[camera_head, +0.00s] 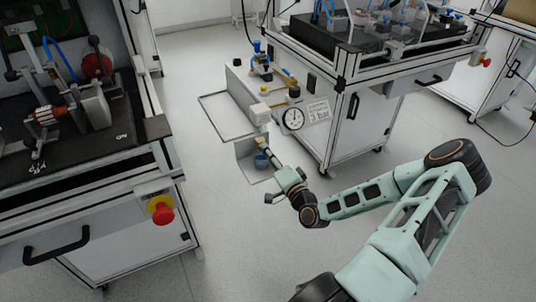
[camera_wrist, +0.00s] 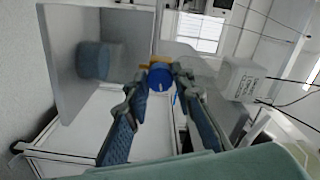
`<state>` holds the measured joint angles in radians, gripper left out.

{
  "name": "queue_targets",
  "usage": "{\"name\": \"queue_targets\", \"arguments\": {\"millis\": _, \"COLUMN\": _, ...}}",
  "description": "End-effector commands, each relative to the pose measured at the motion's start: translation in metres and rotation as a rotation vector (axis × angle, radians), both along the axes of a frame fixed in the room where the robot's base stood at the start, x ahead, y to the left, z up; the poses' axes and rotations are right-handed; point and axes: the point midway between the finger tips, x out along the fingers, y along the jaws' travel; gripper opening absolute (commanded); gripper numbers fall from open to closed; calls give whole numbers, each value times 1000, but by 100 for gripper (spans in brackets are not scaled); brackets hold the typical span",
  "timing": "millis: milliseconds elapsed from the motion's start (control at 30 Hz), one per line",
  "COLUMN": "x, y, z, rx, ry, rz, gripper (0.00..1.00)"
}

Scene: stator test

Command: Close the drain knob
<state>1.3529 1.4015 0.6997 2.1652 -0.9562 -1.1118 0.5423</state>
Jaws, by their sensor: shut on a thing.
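The drain knob (camera_wrist: 160,78) is a round blue knob with a bit of yellow behind it, in the middle of the wrist view. My gripper (camera_wrist: 161,71) has its two fingertips on either side of the knob and is shut on it. In the head view my gripper (camera_head: 262,145) is at the lower end of the pneumatic unit, below a white box (camera_head: 258,114). The knob itself is hidden there by the gripper.
A workbench (camera_head: 95,170) with a red stop button (camera_head: 162,211) stands left.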

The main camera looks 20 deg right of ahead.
Motion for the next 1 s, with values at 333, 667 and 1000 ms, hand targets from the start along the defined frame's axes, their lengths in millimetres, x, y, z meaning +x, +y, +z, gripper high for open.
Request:
{"name": "queue_targets", "arguments": {"millis": 333, "x": 0, "y": 0, "z": -1, "rx": 169, "ry": 7, "rz": 0, "gripper": 0}}
{"name": "queue_targets", "arguments": {"millis": 667, "x": 0, "y": 0, "z": -1, "rx": 210, "ry": 8, "rz": 1, "gripper": 0}}
{"name": "queue_targets", "arguments": {"millis": 1000, "x": -1, "y": 0, "z": -1, "rx": 209, "ry": 8, "rz": 1, "gripper": 28}}
